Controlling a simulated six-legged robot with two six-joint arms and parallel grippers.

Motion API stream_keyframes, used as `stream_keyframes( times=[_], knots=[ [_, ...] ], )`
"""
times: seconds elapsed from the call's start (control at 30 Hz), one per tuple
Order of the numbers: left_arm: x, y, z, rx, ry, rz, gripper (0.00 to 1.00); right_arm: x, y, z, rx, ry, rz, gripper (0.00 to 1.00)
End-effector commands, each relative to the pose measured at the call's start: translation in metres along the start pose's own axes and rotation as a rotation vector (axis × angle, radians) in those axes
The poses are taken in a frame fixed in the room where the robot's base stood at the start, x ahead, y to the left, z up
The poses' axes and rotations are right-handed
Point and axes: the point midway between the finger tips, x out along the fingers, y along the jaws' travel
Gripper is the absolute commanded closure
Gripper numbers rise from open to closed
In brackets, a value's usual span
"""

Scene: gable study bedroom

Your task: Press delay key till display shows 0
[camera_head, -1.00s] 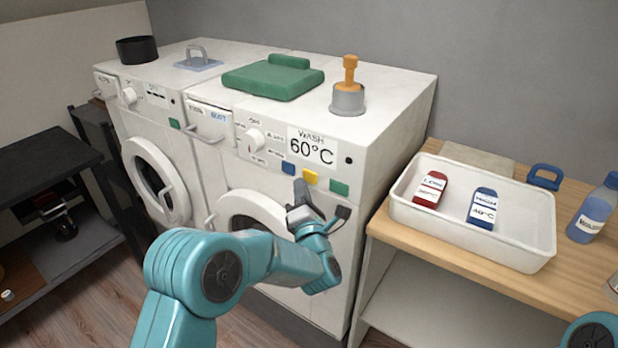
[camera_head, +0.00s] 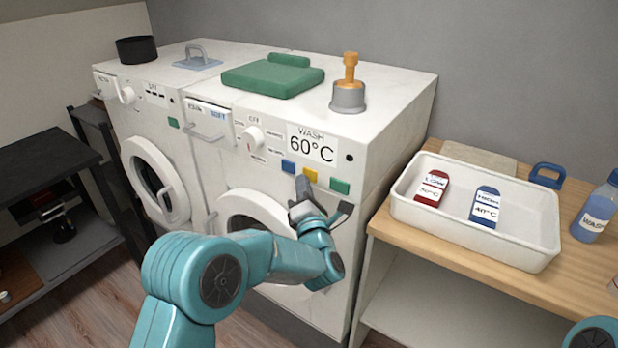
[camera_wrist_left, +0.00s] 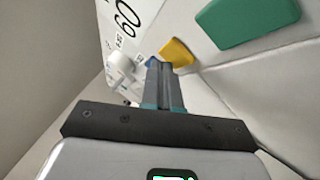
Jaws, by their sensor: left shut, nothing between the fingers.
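The right washing machine's front panel carries a display (camera_head: 312,149) reading "WASH 60°C". Below it are a blue key (camera_head: 288,167), a yellow key (camera_head: 310,175) and a green key (camera_head: 339,187). No delay label is legible on these keys. My left gripper (camera_head: 301,180) is shut and empty, its tips just below the blue and yellow keys. In the left wrist view the shut fingers (camera_wrist_left: 156,65) point toward the panel, beside the yellow key (camera_wrist_left: 177,52) and partly over the blue one (camera_wrist_left: 151,62). I cannot tell whether they touch a key. My right gripper is out of view.
A dial (camera_head: 251,138) sits left of the display, and a round door (camera_head: 232,204) is below. A white tray (camera_head: 480,243) is on the wooden bench at right.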

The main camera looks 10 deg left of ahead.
Motion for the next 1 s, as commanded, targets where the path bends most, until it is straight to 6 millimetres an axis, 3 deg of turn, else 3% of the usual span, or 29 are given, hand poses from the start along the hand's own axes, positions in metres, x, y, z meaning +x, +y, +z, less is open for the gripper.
stream_keyframes(
  times=[1.0],
  knots=[
    [0.0052,-0.0039,0.0035,-0.001,0.000,0.001,1.00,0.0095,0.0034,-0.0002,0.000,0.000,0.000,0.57]
  ],
)
